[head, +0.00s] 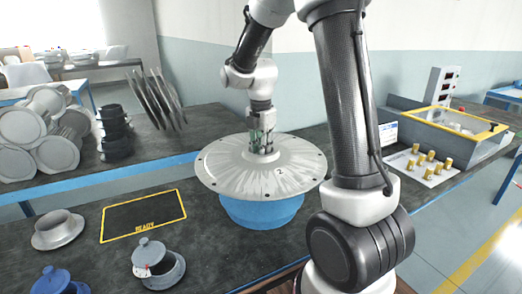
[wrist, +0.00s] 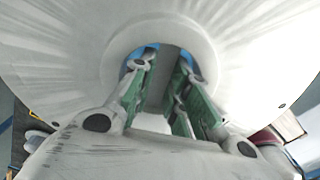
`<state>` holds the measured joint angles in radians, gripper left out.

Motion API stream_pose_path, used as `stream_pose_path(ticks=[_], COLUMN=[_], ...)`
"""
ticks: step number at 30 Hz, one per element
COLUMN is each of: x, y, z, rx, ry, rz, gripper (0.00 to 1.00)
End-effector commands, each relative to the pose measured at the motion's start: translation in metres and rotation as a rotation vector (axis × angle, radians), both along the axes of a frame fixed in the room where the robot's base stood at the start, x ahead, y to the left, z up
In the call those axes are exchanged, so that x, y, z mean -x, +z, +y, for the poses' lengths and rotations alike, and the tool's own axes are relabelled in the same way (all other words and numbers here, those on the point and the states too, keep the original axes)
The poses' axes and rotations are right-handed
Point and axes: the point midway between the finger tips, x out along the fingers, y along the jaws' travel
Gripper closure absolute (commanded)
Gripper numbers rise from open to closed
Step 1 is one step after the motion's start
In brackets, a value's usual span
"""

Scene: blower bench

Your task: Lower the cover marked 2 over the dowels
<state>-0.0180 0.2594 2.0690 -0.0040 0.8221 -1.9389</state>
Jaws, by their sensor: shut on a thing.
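The cover marked 2 (head: 225,172) is a wide, round grey disc with small holes near its rim and a raised hub in the middle. My gripper (head: 262,149) points down and is shut on the cover at its hub. In the wrist view the green-padded fingers (wrist: 160,80) reach to the hub opening, and the pale cover (wrist: 60,50) fills most of the picture. The cover is roughly level over a round blue housing (head: 262,212). I cannot tell whether it touches the housing. The dowels are not visible; the cover hides the housing's top.
A black mat marked READY (head: 143,216) is at front left, near flanged grey parts (head: 58,229) and a lidded grey pot (head: 158,264). A white plate with several brass pieces (head: 428,165) and a yellow-edged box (head: 450,125) are right.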

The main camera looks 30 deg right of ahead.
Motion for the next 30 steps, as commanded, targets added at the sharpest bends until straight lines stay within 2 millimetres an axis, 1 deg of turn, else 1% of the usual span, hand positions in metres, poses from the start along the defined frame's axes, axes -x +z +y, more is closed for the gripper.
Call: stream_pose_path(ticks=[30], x=[-0.001], y=[0.013], z=[0.0], rx=[0.001], ry=[0.0], rz=[-0.004], gripper=[1.0])
